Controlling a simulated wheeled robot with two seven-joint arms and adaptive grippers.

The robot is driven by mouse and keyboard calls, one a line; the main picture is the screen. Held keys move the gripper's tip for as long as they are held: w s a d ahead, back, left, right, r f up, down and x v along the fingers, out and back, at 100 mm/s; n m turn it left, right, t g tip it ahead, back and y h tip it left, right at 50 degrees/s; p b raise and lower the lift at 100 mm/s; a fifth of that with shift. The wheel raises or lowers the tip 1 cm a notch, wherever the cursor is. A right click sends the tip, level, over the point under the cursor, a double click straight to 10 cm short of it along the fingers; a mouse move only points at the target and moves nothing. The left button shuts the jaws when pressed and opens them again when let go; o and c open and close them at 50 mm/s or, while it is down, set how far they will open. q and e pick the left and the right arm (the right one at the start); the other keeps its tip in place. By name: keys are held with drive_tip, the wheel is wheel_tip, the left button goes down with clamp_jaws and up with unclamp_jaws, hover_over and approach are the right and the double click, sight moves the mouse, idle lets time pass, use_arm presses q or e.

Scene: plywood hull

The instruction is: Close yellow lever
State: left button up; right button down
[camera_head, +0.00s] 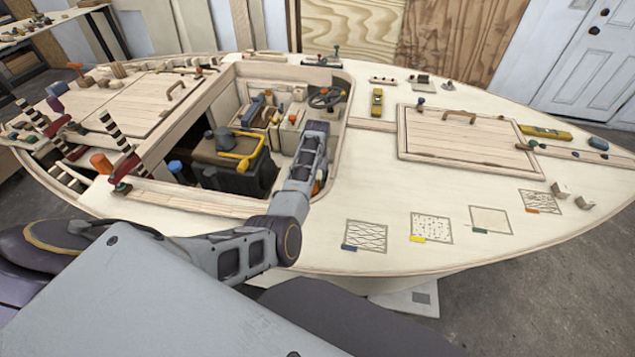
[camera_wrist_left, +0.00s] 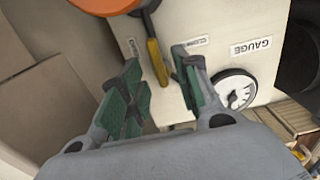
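The yellow lever (camera_wrist_left: 158,64) shows in the left wrist view as a short yellow bar hanging down from a dark pivot on a pale panel. My left gripper (camera_wrist_left: 157,72) is open, with one green-padded finger on each side of the lever. A gap shows on both sides, though I cannot tell the depth between fingers and lever. A label (camera_wrist_left: 197,43) sits right of the lever, and another stands to its left. In the head view my left arm reaches into the cockpit and hides the lever and the fingertips. My right gripper is not in view.
An orange round part (camera_wrist_left: 104,3) sits above the lever. In the head view a dark engine block with a yellow handle (camera_head: 238,155) stands left of my arm, below the cockpit rim.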

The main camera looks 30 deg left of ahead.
use_arm(q)
drive_tip(key=shift+f, duration=0.7)
use_arm(e)
drive_tip(key=shift+d+f, duration=0.1)
drive_tip(key=shift+d, duration=0.05)
drive_tip(key=shift+w, duration=0.1)
use_arm(q)
drive_tip(key=shift+c, duration=0.7)
clamp_jaws()
use_arm(e)
drive_tip(key=shift+w, duration=0.25)
